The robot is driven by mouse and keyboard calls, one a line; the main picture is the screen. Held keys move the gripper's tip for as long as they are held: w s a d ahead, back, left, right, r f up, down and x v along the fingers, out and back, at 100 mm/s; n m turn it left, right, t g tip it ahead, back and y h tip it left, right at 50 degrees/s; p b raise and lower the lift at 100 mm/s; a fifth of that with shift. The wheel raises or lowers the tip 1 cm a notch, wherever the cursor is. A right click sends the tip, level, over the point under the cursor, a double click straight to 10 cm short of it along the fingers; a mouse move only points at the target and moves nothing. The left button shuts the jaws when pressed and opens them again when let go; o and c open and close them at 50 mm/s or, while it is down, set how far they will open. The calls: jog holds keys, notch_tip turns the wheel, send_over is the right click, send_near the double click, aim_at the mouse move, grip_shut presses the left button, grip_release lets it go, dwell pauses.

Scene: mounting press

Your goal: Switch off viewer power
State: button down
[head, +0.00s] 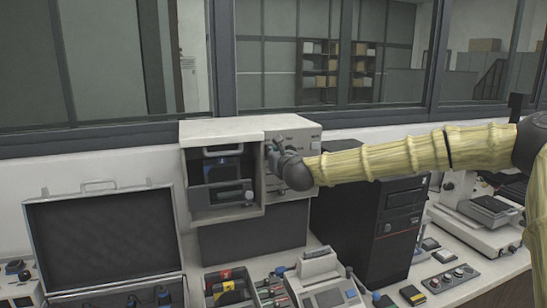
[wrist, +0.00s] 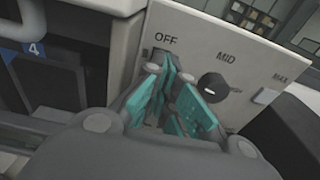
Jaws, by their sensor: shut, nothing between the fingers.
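A pale control panel (wrist: 240,50) carries the printed words OFF, MID and MAX. A round black knob (wrist: 213,87) with a light mark sits below MID. My gripper (wrist: 176,88) has teal finger pads and is shut and empty. Its tips are in front of the panel, below OFF and left of the knob; contact is unclear. The fingers hide part of the panel there. In the head view, my gripper (head: 274,151) is at the panel on the right of the white press housing (head: 222,130). No label reading viewer power is legible.
The housing has an open bay with a blue-and-dark unit (head: 222,168). A black computer tower (head: 385,235) stands to its right, and an open case (head: 100,240) to its left. A microscope-like device (head: 475,205) and a small control box (head: 450,277) are farther right. The front bench is crowded.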

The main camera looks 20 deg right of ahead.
jog(key=s+b, duration=0.4)
jog(key=s, duration=0.8)
jog(key=shift+d+r, duration=0.2)
jog(key=shift+r, duration=0.2)
jog(key=shift+s, duration=0.1)
